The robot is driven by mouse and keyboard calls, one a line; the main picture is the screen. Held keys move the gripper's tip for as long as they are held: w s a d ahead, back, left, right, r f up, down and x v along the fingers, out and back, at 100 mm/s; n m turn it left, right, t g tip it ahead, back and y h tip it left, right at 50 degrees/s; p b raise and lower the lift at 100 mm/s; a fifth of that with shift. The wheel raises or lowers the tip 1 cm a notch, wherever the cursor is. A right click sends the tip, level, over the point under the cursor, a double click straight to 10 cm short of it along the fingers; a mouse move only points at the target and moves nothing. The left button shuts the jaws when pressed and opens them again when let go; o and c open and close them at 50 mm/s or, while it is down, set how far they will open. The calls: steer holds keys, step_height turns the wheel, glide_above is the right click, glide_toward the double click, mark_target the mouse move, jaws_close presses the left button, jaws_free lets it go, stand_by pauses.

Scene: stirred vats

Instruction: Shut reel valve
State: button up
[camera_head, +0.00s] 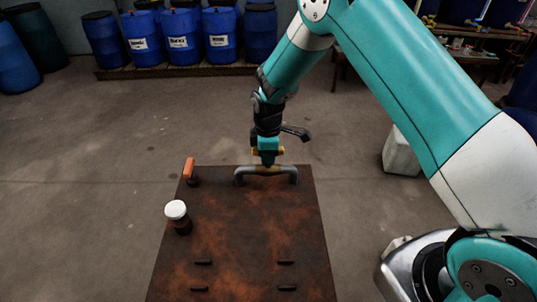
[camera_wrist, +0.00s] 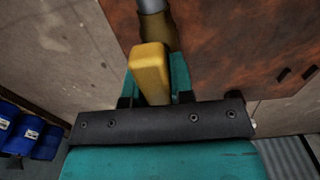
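A rusty brown panel (camera_head: 255,235) carries several fittings, and I cannot tell which one is the reel valve. A grey bar handle (camera_head: 288,172) with a brassy middle lies across its far edge. An orange lever (camera_head: 189,168) stands at the far left corner, and a white-capped knob (camera_head: 176,210) stands nearer on the left side. My gripper (camera_head: 267,158) points down at the middle of the bar handle. In the wrist view one yellow finger (camera_wrist: 151,72) shows beside the handle's brassy part (camera_wrist: 160,32). The second finger and any contact are hidden, so the grip is unclear.
Several dark slots (camera_head: 203,262) mark the near part of the panel. Blue barrels (camera_head: 180,42) stand on a pallet at the back. A pale container (camera_head: 401,152) stands on the floor to the right. The concrete floor around the panel is mostly clear.

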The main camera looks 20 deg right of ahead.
jaws_close()
steer(key=m+b, duration=0.1)
steer(key=m, duration=0.2)
steer(key=shift+f+m, duration=0.1)
steer(key=shift+m, duration=0.3)
steer(key=m+b, duration=0.1)
steer(key=m, duration=0.3)
steer(key=shift+m, duration=0.3)
steer(key=m+b, duration=0.1)
steer(key=m, duration=0.3)
steer(key=shift+m+b, duration=0.45)
steer(key=shift+m, duration=2.35)
